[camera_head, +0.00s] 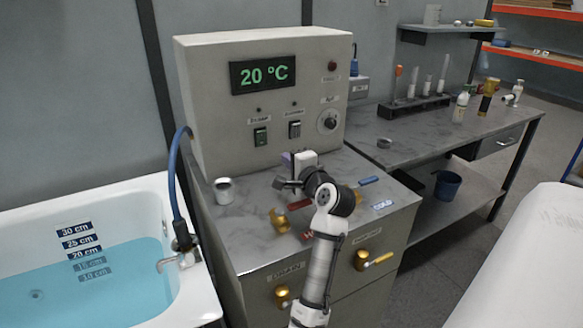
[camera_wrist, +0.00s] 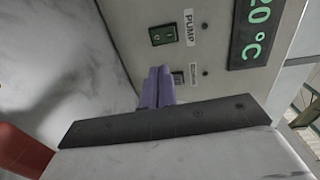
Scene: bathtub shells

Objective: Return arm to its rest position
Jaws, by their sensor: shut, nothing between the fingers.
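My gripper (camera_head: 287,158) is held above the metal top of the cabinet, in front of the control box (camera_head: 210,125). In the wrist view its two purple fingers (camera_wrist: 157,88) are side by side and shut, with nothing between them. They point toward the control box face, near the green switch (camera_wrist: 165,34) labelled PUMP and a second switch partly hidden behind the fingers. My arm is bent and rises in front of the cabinet in the head view.
A bathtub (camera_head: 130,190) of blue water is at left, with a blue hose (camera_head: 172,185). A white cup (camera_head: 223,190) and brass valves (camera_head: 280,220) are on the cabinet. A workbench (camera_head: 420,135) with bottles stands at right. A white rounded surface fills the lower right.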

